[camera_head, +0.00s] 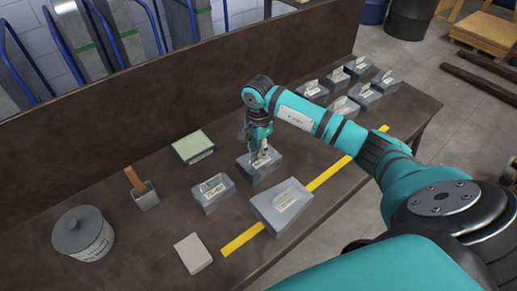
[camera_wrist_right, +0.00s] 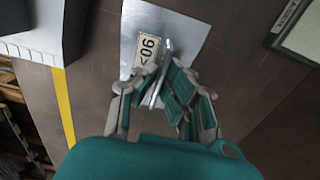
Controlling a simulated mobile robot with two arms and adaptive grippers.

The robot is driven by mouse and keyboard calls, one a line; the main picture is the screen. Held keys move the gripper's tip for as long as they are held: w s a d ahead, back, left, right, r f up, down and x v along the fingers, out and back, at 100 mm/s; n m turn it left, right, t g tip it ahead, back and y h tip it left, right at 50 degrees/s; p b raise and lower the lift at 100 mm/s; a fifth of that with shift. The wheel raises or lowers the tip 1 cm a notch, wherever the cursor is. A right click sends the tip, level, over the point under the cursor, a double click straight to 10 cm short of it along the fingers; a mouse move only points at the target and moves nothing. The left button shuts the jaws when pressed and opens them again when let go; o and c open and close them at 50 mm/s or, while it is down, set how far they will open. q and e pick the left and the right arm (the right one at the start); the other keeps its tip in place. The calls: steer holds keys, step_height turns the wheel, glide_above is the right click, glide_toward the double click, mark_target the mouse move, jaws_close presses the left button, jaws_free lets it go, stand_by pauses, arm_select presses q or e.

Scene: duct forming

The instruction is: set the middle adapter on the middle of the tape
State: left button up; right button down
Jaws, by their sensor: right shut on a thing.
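A yellow tape (camera_head: 325,176) runs diagonally across the brown table; it also shows in the wrist view (camera_wrist_right: 65,110). My right gripper (camera_head: 261,150) is over a grey adapter (camera_head: 255,174), shut on its upright tab. In the wrist view, the fingers (camera_wrist_right: 160,88) close on the tab of this adapter (camera_wrist_right: 142,22), which has a printed label. The held adapter is beside the tape, on its back side; whether it touches the table is unclear. A larger grey adapter (camera_head: 275,209) sits across the near part of the tape. My left gripper is out of view.
Another grey adapter (camera_head: 214,193) stands left of the held one. Several more (camera_head: 362,95) stand at the far right end. A green-topped box (camera_head: 193,148), a cup with a brush (camera_head: 147,200), a lidded can (camera_head: 82,235) and a pale block (camera_head: 193,254) are at left.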

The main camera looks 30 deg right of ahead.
step_height(320, 180, up, 9)
steer(key=p, duration=0.5)
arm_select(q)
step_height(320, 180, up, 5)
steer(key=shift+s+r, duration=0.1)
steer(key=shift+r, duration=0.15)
arm_select(e)
steer(key=shift+d, duration=0.1)
